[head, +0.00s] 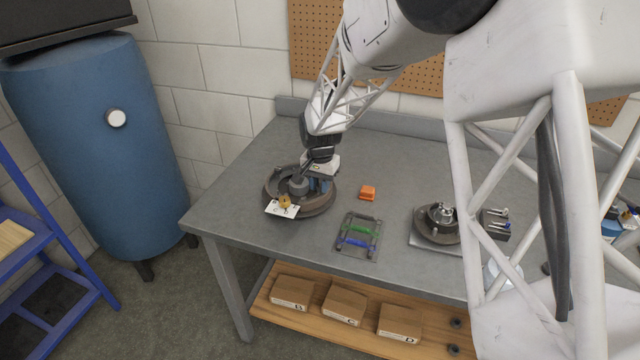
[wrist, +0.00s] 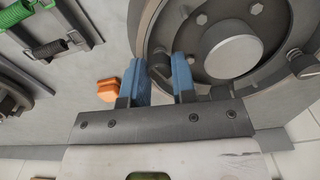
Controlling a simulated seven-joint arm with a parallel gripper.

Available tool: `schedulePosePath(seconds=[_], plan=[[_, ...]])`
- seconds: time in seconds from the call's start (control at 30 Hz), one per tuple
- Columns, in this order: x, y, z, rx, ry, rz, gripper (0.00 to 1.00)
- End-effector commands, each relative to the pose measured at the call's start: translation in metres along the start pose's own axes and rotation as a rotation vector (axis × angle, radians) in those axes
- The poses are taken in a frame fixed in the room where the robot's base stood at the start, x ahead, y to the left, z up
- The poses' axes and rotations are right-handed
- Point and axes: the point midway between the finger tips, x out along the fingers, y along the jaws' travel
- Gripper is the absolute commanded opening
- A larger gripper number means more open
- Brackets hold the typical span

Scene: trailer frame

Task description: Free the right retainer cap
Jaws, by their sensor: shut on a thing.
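The round brown-grey drum assembly (head: 326,207) sits at the left of the bench, with a pale hub (wrist: 233,54) at its middle in the wrist view. My gripper (head: 318,184) is over its right side, pointing down. In the wrist view my gripper (wrist: 163,78) has its two blue fingers on either side of a small dark cap (wrist: 160,66) near the drum's edge. It is shut on this cap, which is mostly hidden between the fingers. A similar dark cap (wrist: 302,64) shows on the hub's other side. I cannot tell whether the held cap is loose.
An orange block (head: 368,192) lies right of the drum. A grey tray (head: 357,252) with green and blue springs is in front of it. A second hub assembly (head: 437,224) stands further right. A white plate (head: 272,207) with a brass piece is at the drum's front edge.

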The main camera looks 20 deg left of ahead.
Motion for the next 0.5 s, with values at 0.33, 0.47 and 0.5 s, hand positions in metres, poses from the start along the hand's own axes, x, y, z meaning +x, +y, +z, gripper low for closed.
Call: schedulePosePath(seconds=[0.33,0.47,0.5], plan=[[-0.0002,0.0002,0.0000,-0.326,0.000,0.000,0.01],[-0.0006,0.0003,0.0002,-0.449,0.000,0.000,0.01],[-0.0005,0.0004,0.0002,-0.488,0.000,0.000,0.01]])
